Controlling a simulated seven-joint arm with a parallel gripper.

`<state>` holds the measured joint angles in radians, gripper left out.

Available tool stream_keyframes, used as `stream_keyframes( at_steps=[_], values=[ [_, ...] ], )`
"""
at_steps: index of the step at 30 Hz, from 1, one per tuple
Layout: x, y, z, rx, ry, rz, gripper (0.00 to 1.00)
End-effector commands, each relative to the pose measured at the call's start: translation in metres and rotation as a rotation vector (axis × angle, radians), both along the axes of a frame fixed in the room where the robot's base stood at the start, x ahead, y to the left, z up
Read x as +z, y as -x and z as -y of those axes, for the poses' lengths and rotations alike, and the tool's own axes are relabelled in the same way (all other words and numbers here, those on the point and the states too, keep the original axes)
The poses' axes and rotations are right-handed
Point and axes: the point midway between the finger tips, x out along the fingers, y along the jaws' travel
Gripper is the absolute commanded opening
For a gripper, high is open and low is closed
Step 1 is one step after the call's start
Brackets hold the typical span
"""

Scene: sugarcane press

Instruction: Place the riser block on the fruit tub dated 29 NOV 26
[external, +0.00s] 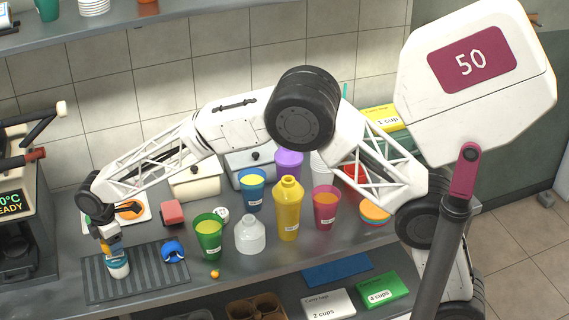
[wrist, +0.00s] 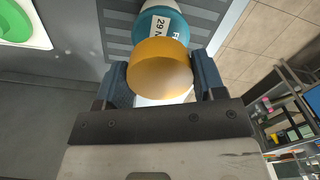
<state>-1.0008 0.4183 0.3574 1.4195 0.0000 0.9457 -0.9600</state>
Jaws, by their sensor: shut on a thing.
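My gripper (external: 108,243) is at the left of the counter, pointing down, with its fingers shut on the riser block (wrist: 160,72), a round yellow-orange piece. The block shows small in the external view (external: 107,251). The fruit tub (external: 118,269), teal with a white part, stands on the ribbed dark mat directly under the block. I cannot tell whether block and tub touch.
The dark ribbed mat (external: 140,280) also holds a blue object (external: 173,250). A white board (external: 142,211) lies behind; a coffee machine (external: 20,220) stands left.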

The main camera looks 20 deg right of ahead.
Motion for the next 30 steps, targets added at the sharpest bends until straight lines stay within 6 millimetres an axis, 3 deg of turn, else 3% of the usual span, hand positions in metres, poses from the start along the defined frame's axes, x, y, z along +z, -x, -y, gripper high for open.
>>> stream_keyframes(
  at_steps=[12,26,27,30],
  values=[
    [-0.034,0.000,0.000,0.000,0.001,-0.001,0.39],
    [-0.038,0.000,0.000,0.000,0.000,-0.001,0.39],
    [-0.038,0.000,0.000,0.000,0.000,-0.001,0.65],
    [-0.038,0.000,0.000,0.000,0.000,-0.001,0.80]
  ],
)
